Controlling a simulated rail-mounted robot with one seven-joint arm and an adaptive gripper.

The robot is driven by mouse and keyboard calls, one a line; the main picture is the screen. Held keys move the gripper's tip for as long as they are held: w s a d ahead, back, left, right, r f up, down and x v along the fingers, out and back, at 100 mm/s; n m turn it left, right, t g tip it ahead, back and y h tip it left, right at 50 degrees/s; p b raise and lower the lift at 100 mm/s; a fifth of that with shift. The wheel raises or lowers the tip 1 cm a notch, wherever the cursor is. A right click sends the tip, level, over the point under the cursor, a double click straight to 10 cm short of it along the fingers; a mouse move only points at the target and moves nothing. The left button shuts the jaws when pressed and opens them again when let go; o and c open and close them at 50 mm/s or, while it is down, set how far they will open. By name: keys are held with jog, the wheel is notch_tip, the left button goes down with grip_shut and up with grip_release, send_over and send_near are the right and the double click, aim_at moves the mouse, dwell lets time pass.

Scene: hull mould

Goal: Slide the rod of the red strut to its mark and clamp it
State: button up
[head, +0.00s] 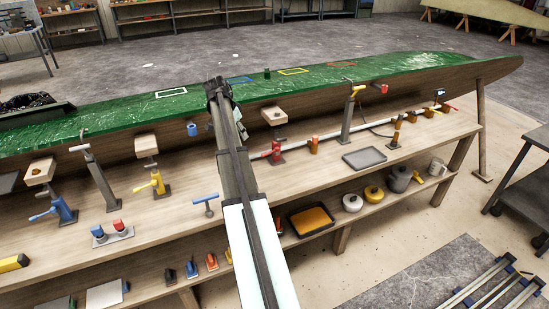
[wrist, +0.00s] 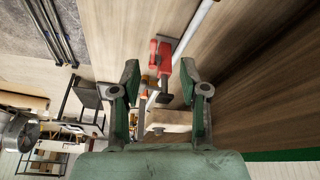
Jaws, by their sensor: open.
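The red strut (head: 276,153) stands on the bench below the hull, with a red body and a lever. In the head view a wooden pad (head: 273,115) shows above it. In the wrist view the red strut (wrist: 161,57) lies ahead, between and beyond my fingertips, beside a long pale pipe (wrist: 193,32). My gripper (head: 217,92) is above the bench, left of the strut, its fingertips hidden in the head view. In the wrist view my gripper (wrist: 159,80) is open and nothing is held. I cannot make out the rod's mark or the clamp's state.
The green hull (head: 400,66) runs along the bench (head: 330,174). A yellow strut (head: 157,183) and a blue strut (head: 63,210) stand to the left. A grey tray (head: 364,158) and an upright post (head: 347,120) stand to the right. The bench's front edge has bare patches.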

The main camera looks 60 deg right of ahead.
jog(key=s+d+r+m, duration=0.1)
jog(key=s+d+r, duration=0.15)
jog(key=d, duration=0.25)
jog(key=p, duration=0.3)
send_near(270, 152)
jog(key=x, duration=0.7)
jog(key=shift+w+a+f, duration=0.25)
jog(key=shift+w+f, duration=0.05)
jog(key=shift+f, duration=0.25)
grip_shut()
